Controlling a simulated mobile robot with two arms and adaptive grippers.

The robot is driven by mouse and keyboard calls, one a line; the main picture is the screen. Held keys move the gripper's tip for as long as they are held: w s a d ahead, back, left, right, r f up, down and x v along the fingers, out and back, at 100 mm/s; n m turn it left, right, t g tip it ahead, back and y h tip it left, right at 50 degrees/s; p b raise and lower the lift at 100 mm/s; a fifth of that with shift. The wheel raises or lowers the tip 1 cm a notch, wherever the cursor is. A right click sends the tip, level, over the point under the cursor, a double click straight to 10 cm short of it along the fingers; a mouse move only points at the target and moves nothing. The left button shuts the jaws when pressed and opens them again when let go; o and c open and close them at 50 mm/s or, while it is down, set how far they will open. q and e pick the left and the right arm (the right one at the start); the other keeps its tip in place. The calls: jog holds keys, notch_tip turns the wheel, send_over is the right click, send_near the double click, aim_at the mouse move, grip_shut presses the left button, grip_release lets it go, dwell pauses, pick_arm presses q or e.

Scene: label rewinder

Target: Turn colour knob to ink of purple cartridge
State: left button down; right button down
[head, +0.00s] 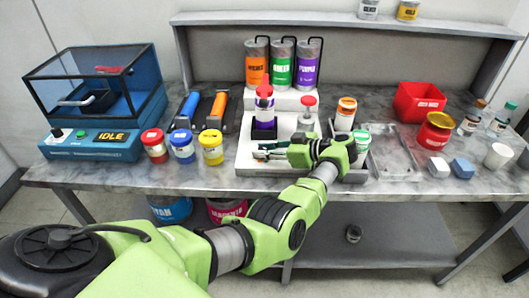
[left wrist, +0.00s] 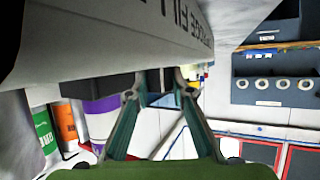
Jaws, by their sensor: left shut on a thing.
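The purple cartridge (head: 265,105), with a red top, stands upright in a black holder on the white fill station (head: 243,160). It seems to be the purple and white thing at left in the left wrist view (left wrist: 101,115). The purple tank (head: 307,68) stands behind, right of the green tank (head: 282,72) and the orange tank (head: 257,70). My left gripper (head: 262,152) reaches the station's front from the right. In the left wrist view its fingers (left wrist: 160,82) close on a small dark part, apparently the colour knob, mostly hidden by the fingers. My right gripper is out of view.
A blue machine (head: 95,145) reading IDLE stands at left. Red, blue and yellow jars (head: 182,146) stand between it and the station. A red bin (head: 418,103), a red jar (head: 436,130) and small blocks (head: 462,168) stand at right. The front table edge is clear at left.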

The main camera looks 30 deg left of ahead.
pick_arm(q)
jog(key=shift+a+r, duration=0.15)
jog(key=c, duration=1.8)
grip_release()
jog(key=shift+d, duration=0.25)
jog(key=v, duration=1.1)
jog(key=shift+d+r, duration=0.15)
